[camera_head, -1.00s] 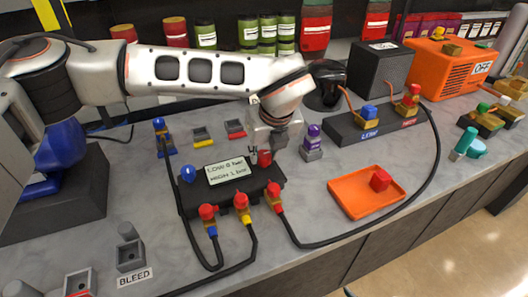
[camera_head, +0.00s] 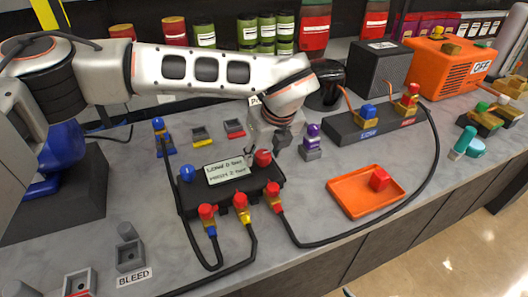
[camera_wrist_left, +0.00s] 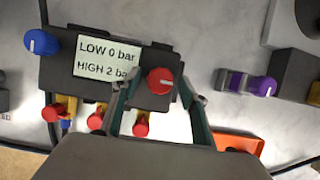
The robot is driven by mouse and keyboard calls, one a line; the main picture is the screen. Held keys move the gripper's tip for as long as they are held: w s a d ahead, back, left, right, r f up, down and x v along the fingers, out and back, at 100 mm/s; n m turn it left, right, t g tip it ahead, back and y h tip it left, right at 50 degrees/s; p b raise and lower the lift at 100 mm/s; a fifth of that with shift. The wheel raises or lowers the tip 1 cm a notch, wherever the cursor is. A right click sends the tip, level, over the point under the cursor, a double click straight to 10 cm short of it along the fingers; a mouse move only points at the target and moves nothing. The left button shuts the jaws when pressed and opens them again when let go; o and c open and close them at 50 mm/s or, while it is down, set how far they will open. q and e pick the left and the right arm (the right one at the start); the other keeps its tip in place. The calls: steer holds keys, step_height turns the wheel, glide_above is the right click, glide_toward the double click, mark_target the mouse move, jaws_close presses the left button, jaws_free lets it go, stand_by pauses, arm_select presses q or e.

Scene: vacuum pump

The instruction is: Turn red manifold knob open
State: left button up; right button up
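The red manifold knob (camera_head: 263,158) sits at the right end of the black manifold (camera_head: 232,197). It also shows in the left wrist view (camera_wrist_left: 160,80), close between my finger ends. My left gripper (camera_head: 267,146) is over the knob; in the wrist view its two fingers (camera_wrist_left: 158,88) are spread, one on each side of the knob, with a visible gap. The manifold's display (camera_wrist_left: 108,58) reads LOW 0 bar, HIGH 2 bar. The blue manifold knob (camera_head: 187,173) is at the left end.
Hoses run from several red-handled valves (camera_head: 241,201) along the manifold's front. A purple-topped valve (camera_head: 312,140) stands close to the right of my gripper.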

arm_select(q)
steer(key=v, duration=1.2)
